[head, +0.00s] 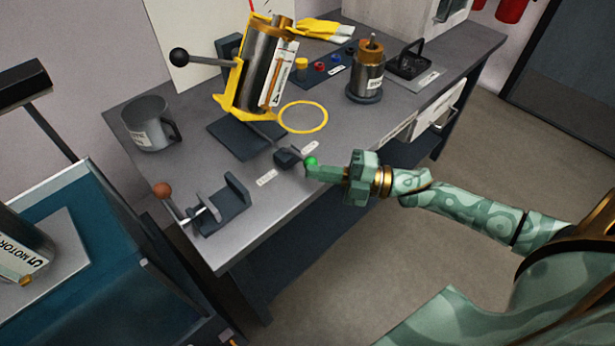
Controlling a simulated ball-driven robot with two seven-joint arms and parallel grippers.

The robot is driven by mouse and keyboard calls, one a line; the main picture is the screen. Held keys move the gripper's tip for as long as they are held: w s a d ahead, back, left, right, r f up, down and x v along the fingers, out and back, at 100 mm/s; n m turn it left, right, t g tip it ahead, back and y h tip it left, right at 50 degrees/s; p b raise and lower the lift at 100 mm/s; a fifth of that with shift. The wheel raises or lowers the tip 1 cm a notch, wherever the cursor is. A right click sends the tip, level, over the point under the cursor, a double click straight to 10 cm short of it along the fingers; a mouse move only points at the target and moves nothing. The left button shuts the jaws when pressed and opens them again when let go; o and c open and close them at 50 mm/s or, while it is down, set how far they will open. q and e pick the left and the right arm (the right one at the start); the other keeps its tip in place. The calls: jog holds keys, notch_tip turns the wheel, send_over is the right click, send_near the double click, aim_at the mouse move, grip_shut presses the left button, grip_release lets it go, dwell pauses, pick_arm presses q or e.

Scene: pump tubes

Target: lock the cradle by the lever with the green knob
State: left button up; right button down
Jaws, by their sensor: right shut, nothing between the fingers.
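The cradle is a yellow frame (229,102) that holds a steel cylinder (258,68), tilted, above a dark base plate (233,138) on the bench. A lever with a black ball knob (179,57) sticks out to its left. The green knob (311,161) shows in front of the base, close to a small dark block (288,158). My right gripper (312,171) is shut and empty, its fingertips at the green knob. I cannot tell whether they touch it. The lever's rod is mostly hidden. My left gripper is not in view.
The bench's front edge runs under my right wrist.

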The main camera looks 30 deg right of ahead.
jog(key=d, duration=0.1)
jog(key=w+d, duration=0.1)
jog(key=shift+d, duration=0.3)
jog(key=shift+w+d+f+b, duration=0.1)
jog(key=shift+w+d+b, duration=0.05)
jog(key=shift+w+d, duration=0.35)
jog(key=shift+w+d+b, duration=0.15)
jog(key=shift+w+d, duration=0.1)
jog(key=shift+d, duration=0.3)
jog(key=shift+w+d+r, duration=0.35)
jog(key=shift+w+d, duration=0.1)
jog(key=shift+d, duration=0.2)
jog(key=s+p+v, duration=0.1)
jog(key=v, duration=1.5)
jog(key=shift+a+f, duration=0.25)
jog(key=shift+a, duration=0.15)
jog(key=shift+w, duration=0.1)
